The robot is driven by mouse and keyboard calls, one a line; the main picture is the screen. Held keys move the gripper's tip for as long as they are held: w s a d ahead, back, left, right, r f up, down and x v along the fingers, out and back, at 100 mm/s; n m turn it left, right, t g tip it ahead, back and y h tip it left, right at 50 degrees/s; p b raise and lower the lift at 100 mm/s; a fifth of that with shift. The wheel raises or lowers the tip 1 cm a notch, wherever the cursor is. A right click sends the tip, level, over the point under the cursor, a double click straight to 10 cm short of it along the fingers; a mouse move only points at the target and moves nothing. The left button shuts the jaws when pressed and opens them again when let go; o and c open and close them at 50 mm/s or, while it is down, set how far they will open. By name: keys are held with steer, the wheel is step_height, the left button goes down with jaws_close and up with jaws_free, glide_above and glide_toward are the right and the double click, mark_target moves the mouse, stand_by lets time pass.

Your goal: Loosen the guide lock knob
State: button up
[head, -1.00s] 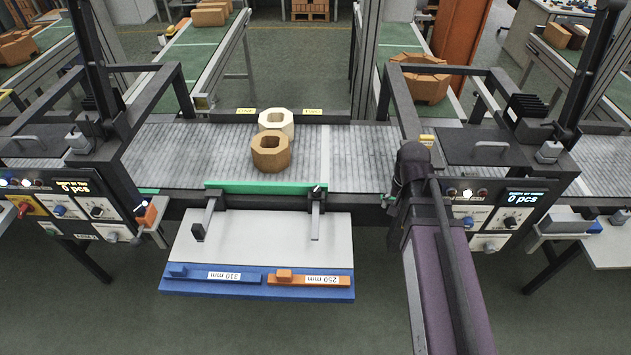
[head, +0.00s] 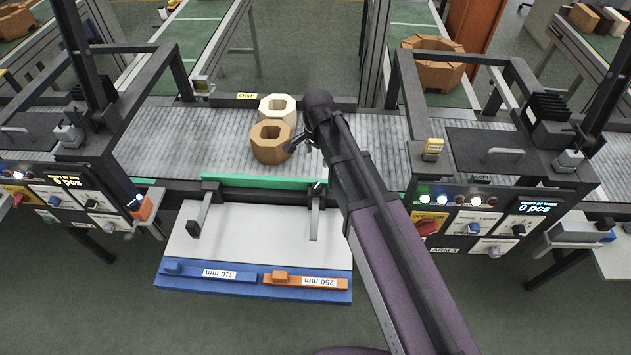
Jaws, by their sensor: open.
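The green guide rail (head: 262,181) runs along the near edge of the grey conveyor on two rods. A small dark knob with a light mark (head: 317,188) sits on the right rod's clamp and looks like the guide lock knob; its turn position is too small to read. The left rod (head: 203,212) ends in a black block. My gripper (head: 297,147) is above the conveyor, beyond the rail and up-left of the knob in the picture, apart from it. It looks small and dark, its jaws open and empty, close to the brown octagonal block in the picture.
A brown hollow block (head: 270,142) and a cream one (head: 278,108) stand on the conveyor (head: 210,150). A pale board (head: 258,235) in front carries blue (head: 215,274) and orange (head: 305,280) gauge bars. Control panels (head: 480,220) and dark frames stand on both sides.

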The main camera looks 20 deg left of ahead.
mark_target(317, 186)
steer(key=shift+a+f, duration=0.1)
steer(key=shift+f, duration=0.1)
stand_by(0.3)
step_height(317, 186, down, 13)
steer(key=b, duration=1.3)
steer(key=shift+s+f+b, duration=0.1)
steer(key=shift+f+b, duration=0.1)
steer(key=shift+b, duration=0.2)
steer(key=c, duration=1.1)
